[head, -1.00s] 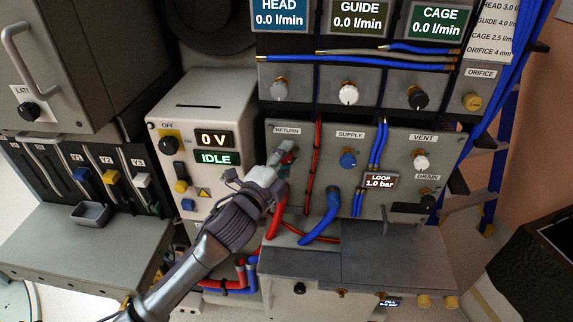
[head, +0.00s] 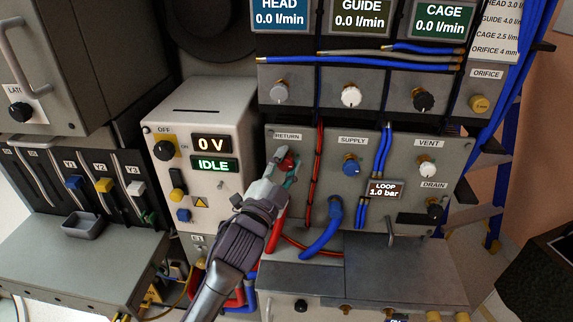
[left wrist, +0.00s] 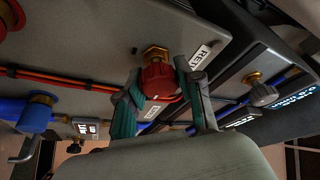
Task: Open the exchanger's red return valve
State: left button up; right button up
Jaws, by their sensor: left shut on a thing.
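The red return valve (head: 288,164) sits on the grey exchanger panel under the RETURN label. In the left wrist view its red knob (left wrist: 158,80) stands on a brass stem, between the two teal-padded fingers. My left gripper (head: 284,168) is shut on the knob, with a finger on either side of it. The gripper hides part of the knob in the head view. My right gripper is not in view.
The blue supply valve (head: 351,166), white vent valve (head: 427,169) and black drain valve (head: 434,208) are to the right. Red hoses (head: 317,165) run close beside the return valve. A power unit (head: 200,115) reading 0 V and IDLE stands to the left.

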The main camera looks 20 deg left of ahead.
pick_arm(q)
jog(key=shift+f, duration=0.1)
jog(key=o, duration=1.2)
jog(key=shift+c, duration=0.2)
jog(key=v, duration=1.2)
